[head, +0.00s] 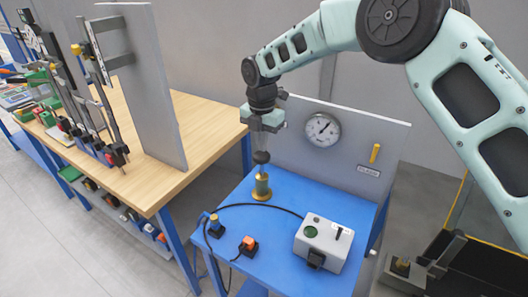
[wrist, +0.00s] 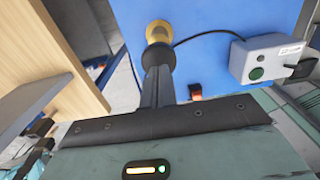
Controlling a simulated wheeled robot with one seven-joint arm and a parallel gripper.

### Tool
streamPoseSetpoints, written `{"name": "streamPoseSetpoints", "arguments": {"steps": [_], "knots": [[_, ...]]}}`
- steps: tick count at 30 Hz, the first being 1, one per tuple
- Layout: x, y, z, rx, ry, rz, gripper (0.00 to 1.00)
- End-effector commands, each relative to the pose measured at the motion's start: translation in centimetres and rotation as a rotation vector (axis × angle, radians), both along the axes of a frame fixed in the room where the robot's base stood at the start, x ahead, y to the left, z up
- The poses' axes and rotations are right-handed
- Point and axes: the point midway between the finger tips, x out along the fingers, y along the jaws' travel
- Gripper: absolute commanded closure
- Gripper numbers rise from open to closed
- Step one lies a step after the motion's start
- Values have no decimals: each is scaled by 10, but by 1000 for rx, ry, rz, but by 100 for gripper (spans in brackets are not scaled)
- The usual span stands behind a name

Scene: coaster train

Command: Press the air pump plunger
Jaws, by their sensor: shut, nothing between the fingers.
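The air pump stands on the blue table, with a brass base (head: 262,188) and a dark round plunger knob (head: 261,157) on top. My gripper (head: 262,148) points straight down above the knob, fingers shut and empty. In the wrist view, my gripper (wrist: 158,72) reaches toward the dark knob (wrist: 159,56), with the brass base (wrist: 158,31) beyond it. The fingertips are at or just over the knob; I cannot tell whether they touch it. The fingers partly cover the knob in the wrist view.
The blue table (head: 290,277) also holds a grey box (head: 323,241) with a green button, an orange switch (head: 248,245) and a black cable. A gauge (head: 322,130) is on the panel behind. A wooden workbench (head: 200,135) with an upright grey board is at left.

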Motion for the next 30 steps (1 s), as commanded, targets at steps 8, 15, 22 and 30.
{"name": "streamPoseSetpoints", "arguments": {"steps": [8, 15, 22, 30], "knots": [[1, 1, 51, 3, -6, 1, 100], [1, 1, 72, 2, -4, 1, 100], [1, 1, 74, 2, -4, 1, 100], [1, 1, 74, 2, -4, 1, 100]]}}
